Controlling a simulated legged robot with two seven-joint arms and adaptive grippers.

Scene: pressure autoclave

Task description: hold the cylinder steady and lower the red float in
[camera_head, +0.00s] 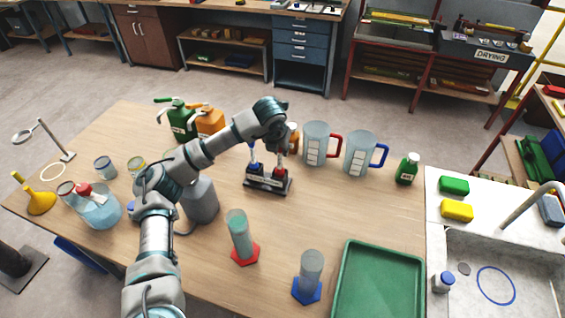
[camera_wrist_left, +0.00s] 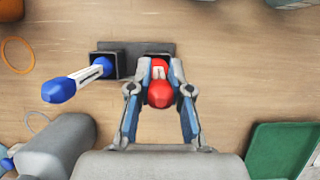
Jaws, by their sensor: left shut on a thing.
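The red float (camera_wrist_left: 159,94) stands in the right socket of a small dark stand (camera_head: 266,185); its red part (camera_head: 281,173) also shows in the head view. My left gripper (camera_head: 282,150) reaches down over the stand and is shut on the red float, with a finger on each side in the wrist view (camera_wrist_left: 160,74). The blue float (camera_wrist_left: 80,80) sits in the left socket of the stand. A clear cylinder with a red base (camera_head: 240,238) holds greenish liquid and stands upright. A cylinder with a blue base (camera_head: 310,275) stands to its right. My right gripper is not in view.
Two beakers, with red (camera_head: 316,145) and blue (camera_head: 361,153) handles, stand right of the stand. A green tray (camera_head: 347,262) lies at the front right, beside the sink (camera_head: 465,238). A grey container (camera_head: 200,202) stands close to my left arm. Wood is bare between the stand and tray.

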